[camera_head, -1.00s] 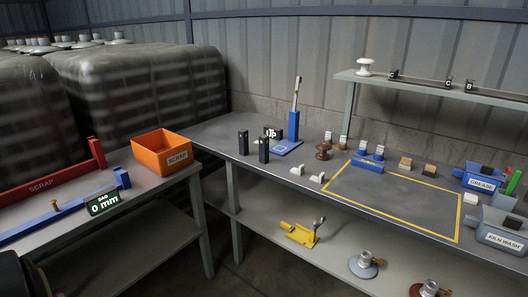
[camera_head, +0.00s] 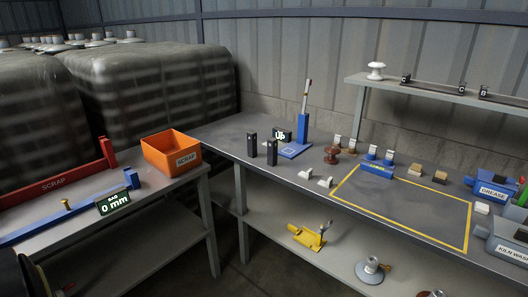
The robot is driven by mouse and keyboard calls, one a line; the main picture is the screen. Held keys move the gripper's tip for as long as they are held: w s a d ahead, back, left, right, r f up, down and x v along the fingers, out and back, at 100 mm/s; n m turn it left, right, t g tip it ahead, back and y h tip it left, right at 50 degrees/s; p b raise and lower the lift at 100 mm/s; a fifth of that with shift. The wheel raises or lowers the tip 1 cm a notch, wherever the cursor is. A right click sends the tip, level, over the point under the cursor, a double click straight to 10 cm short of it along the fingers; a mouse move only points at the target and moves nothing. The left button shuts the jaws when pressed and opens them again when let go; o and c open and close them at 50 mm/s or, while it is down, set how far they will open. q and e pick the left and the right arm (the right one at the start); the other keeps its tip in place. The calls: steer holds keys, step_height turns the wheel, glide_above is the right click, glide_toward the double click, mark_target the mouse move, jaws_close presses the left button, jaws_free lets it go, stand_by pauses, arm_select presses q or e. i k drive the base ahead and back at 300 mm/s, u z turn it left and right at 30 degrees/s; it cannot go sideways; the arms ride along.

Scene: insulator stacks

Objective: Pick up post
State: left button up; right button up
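No thing here is labelled as a post, so I cannot tell for sure which one is meant. Two upright black blocks stand on the long grey workbench, a left one (camera_head: 252,144) and a right one (camera_head: 272,152). A brown ribbed insulator (camera_head: 331,155) stands to their right. A white insulator (camera_head: 376,71) stands on the raised back shelf. A grey insulator (camera_head: 372,270) and part of a brown one are on the lower shelf. Neither gripper's fingers show. A dark rounded shape at the bottom left corner may be part of my arm.
An orange scrap bin (camera_head: 170,154) and a red scrap rail (camera_head: 60,182) are on the left bench, with a blue bar and a 0 mm display (camera_head: 114,202). A yellow outlined area (camera_head: 465,230) on the workbench is mostly clear. A yellow tool (camera_head: 308,236) lies below.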

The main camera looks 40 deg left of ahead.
mark_target(272, 143)
steer(key=u, duration=0.75)
steer(key=i, duration=0.7)
steer(key=u, duration=0.8)
steer(key=i, duration=0.95)
steer(key=z, duration=0.3)
